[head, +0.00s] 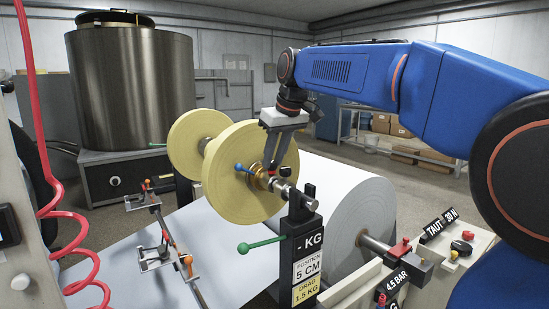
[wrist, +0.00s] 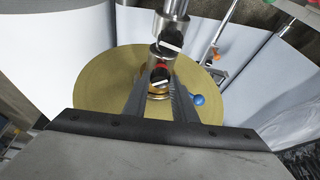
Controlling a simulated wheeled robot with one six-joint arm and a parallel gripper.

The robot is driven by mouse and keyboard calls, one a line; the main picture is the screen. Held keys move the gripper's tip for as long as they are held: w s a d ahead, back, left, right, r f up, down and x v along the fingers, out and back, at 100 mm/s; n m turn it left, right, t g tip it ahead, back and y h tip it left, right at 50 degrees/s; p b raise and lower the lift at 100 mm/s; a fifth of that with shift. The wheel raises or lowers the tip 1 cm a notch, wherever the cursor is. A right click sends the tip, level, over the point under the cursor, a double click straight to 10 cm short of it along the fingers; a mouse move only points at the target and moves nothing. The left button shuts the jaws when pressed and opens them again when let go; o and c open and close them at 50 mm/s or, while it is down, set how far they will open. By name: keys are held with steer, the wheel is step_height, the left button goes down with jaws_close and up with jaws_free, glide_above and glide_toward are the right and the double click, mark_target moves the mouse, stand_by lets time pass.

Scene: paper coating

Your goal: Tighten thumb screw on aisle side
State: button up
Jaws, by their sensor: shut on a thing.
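A thumb screw with a black and red head (head: 283,172) sits on the metal shaft beside the brass collar (head: 260,182) of the near yellow disc (head: 225,185). My gripper (head: 272,168) reaches down from above and is shut on it. In the wrist view the thumb screw (wrist: 160,74) shows its dark top with a white mark between my fingertips (wrist: 158,85). The fingers hide part of its sides. A blue ball-ended handle (head: 239,167) sticks out by the collar; it also shows in the wrist view (wrist: 198,99).
A black post (head: 297,235) labelled "- KG", with a green-ended lever (head: 243,248), holds the shaft's near end. A second yellow disc (head: 187,140) stands behind. A large white paper roll (head: 355,210) lies to the right, close to the shaft.

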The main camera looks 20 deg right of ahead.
steer(key=m, duration=0.1)
steer(key=m+h, duration=0.1)
steer(key=m, duration=0.2)
steer(key=shift+a+m+h, duration=0.25)
steer(key=shift+m+h, duration=0.05)
steer(key=shift+a+m+h, duration=0.1)
steer(key=shift+m+h, duration=0.7)
steer(key=shift+m, duration=1.2)
steer(key=o, duration=1)
steer(key=shift+o, duration=0.2)
steer(key=v, duration=1.7)
steer(key=shift+s+a+r, duration=0.1)
steer(key=shift+a+r, duration=0.05)
